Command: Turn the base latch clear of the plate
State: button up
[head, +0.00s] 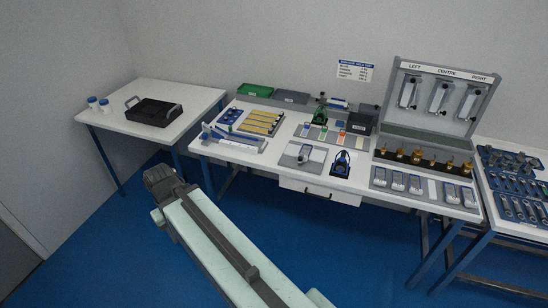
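A grey plate (289,160) lies near the front edge of the middle bench. A small grey-and-dark device (304,155) sits on it. A blue-and-black device (342,162) stands just to the right of the plate. A base latch cannot be made out at this size. My arm reaches from the bottom of the view toward the left. The dark end of my arm, with my gripper (160,180), is over the blue floor, left of and apart from the bench. Its fingers are too small and dark to show whether they are open or shut.
The middle bench (262,169) carries a yellow-slotted tray (262,122), a green bin (255,90) and a LEFT/CENTRE/RIGHT panel (440,93). A side table (187,103) with a black tray (154,112) stands left. A tool table is at right. Floor between the left tables is open.

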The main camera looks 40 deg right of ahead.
aim_at(300, 160)
jog(key=u, duration=0.2)
jog(key=i, duration=1)
